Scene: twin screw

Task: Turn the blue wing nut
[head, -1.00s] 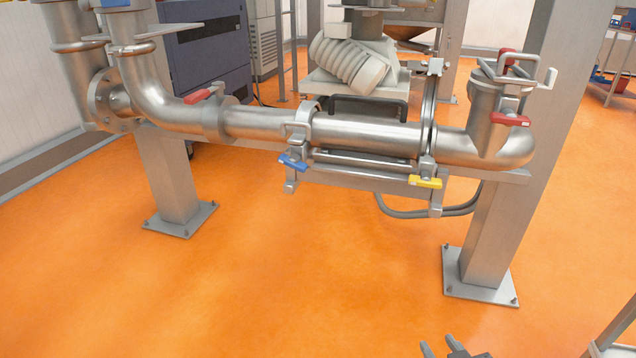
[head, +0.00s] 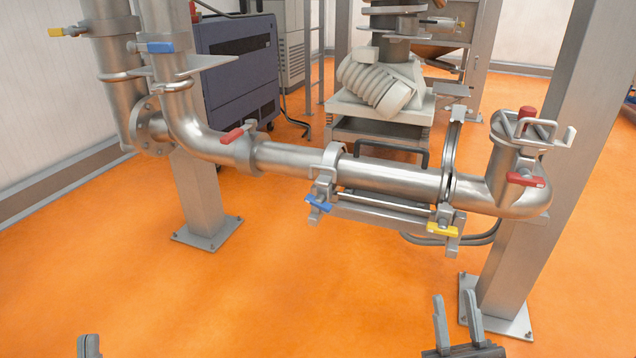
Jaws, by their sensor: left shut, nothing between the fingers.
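The blue wing nut (head: 318,203) sits on the clamp at the left end of the short steel pipe section (head: 392,176), low on its front side. It is in clear view with nothing touching it. My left gripper (head: 89,346) is shut and empty at the bottom left edge, with only its fingertips showing. It is well below and left of the blue wing nut. My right gripper (head: 456,322) is open and empty at the bottom right, its two fingers pointing up and apart. It is below and right of the blue wing nut.
A yellow wing nut (head: 443,230) is on the right clamp. Red handles sit on the left pipe (head: 232,136) and right elbow (head: 525,180). Another blue handle (head: 160,47) is at upper left. Steel posts (head: 201,200) stand either side. The orange floor (head: 260,290) in front is clear.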

